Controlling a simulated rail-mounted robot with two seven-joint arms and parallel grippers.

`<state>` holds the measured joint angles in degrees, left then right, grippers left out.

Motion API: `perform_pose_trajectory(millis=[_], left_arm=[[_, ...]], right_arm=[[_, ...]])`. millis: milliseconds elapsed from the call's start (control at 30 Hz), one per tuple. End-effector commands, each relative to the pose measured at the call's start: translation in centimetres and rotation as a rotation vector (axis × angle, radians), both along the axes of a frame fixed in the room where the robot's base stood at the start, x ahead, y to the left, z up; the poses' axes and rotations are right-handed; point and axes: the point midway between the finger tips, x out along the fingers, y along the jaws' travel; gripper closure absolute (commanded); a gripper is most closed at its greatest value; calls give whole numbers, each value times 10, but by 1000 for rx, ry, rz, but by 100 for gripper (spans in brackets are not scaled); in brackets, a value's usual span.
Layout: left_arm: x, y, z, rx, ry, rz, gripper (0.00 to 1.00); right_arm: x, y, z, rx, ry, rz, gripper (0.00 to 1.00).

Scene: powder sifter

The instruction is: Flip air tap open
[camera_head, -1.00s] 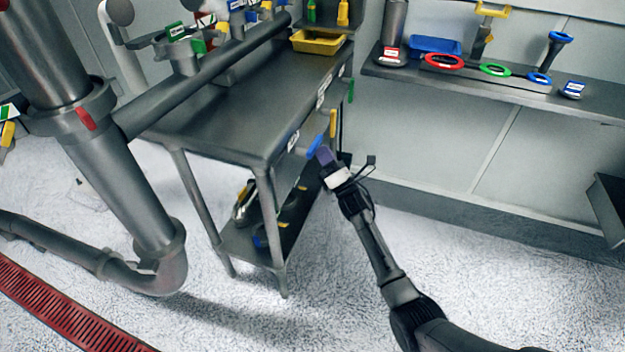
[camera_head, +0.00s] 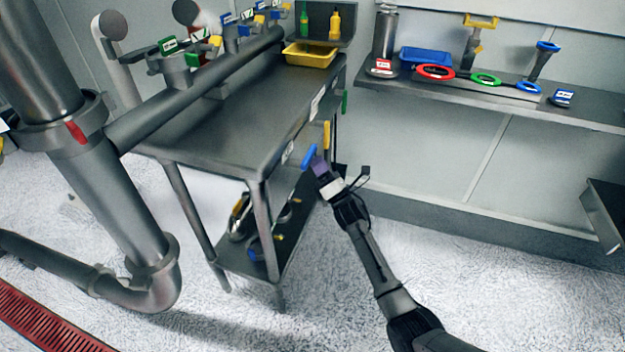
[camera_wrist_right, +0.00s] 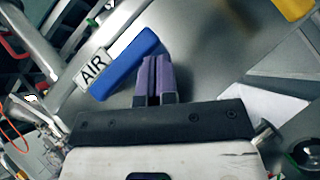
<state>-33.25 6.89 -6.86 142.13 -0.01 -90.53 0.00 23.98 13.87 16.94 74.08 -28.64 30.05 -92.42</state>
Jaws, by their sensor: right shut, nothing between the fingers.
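The air tap is a blue lever (camera_head: 309,157) at the side edge of the steel table. It also shows in the right wrist view (camera_wrist_right: 124,63), slanting up to the right beside a white label (camera_wrist_right: 93,70) that reads AIR. My right gripper (camera_head: 318,163) is shut and empty, with its purple fingers close to the lever. In the right wrist view the purple fingertips (camera_wrist_right: 154,60) lie just right of the lever's upper end; I cannot tell whether they touch it. My left gripper is not in view.
A yellow lever (camera_head: 326,136) and a green one (camera_head: 344,102) sit farther along the table (camera_head: 215,130) edge. A large grey pipe (camera_head: 115,200) stands at left. A wall shelf (camera_head: 590,112) holds coloured rings at right. The floor in front of the table is clear.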

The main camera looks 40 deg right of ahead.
Motion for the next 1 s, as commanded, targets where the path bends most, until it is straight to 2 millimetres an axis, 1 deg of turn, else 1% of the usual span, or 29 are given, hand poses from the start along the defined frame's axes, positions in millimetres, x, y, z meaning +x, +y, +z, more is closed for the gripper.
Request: perform_pose_trajectory(millis=[33, 267, 300, 500, 733, 1000], left_arm=[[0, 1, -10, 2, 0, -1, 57], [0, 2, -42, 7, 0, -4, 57], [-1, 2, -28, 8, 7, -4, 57], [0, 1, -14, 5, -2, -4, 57], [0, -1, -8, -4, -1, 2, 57], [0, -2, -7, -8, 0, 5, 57]], right_arm=[[0, 0, -11, 1, 1, 0, 100], [-1, 0, -45, 3, 1, -1, 100], [-8, -5, -42, 2, 4, -2, 100], [-33, -19, -70, 2, 4, -2, 100], [-52, -31, -94, 2, 4, -1, 100], [-61, -36, -105, 0, 1, -1, 100]])
